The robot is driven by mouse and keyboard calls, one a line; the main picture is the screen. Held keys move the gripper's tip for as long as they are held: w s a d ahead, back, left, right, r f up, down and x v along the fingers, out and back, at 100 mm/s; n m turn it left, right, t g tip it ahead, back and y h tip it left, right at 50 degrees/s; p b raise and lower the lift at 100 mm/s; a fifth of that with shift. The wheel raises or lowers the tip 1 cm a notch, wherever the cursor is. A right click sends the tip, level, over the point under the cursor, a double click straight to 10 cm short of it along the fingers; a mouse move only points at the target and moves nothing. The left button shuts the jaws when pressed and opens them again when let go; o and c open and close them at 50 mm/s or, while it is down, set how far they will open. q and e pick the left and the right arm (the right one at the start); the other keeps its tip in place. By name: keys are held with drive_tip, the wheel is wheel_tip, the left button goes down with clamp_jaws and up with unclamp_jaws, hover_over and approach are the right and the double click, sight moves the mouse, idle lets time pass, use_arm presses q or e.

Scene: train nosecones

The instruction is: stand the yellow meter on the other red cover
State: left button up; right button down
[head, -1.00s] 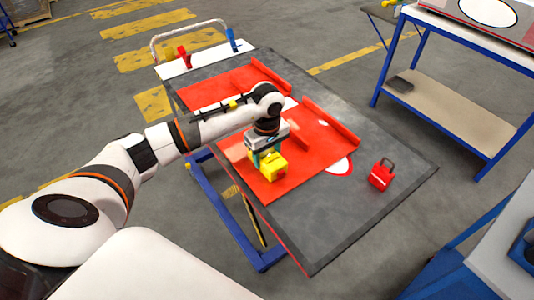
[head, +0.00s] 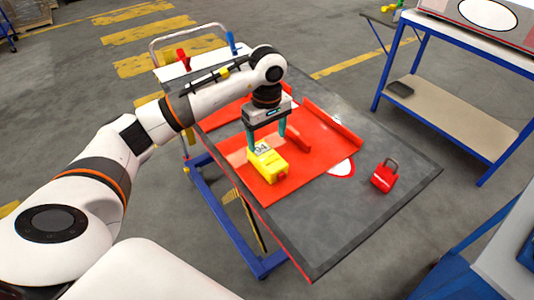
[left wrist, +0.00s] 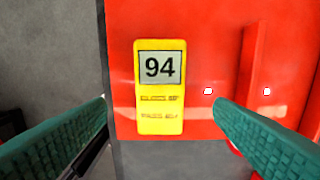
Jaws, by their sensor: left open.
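The yellow meter (head: 268,165) is on the nearer red cover (head: 318,150), close to its near-left edge. Its grey display reading 94 faces up. My left gripper (head: 267,138) is open and empty just above the meter, with a green finger to either side. In the left wrist view the meter (left wrist: 160,110) lies between the two open fingers, over the red cover (left wrist: 205,40), and looks clear of both. The other red cover (head: 218,118) is farther back and partly hidden by my left arm. My right gripper is not in view.
A red block with a dark handle (head: 384,178) stands on the grey table (head: 370,215) to the right. Red and blue clamps are on the white strip at the far end. A blue-framed shelf (head: 440,115) stands at right. The table's front right is clear.

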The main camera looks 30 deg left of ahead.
sight(267, 155)
use_arm(q)
drive_tip(key=shift+r+b, duration=0.45)
drive_tip(key=shift+r, duration=1.65)
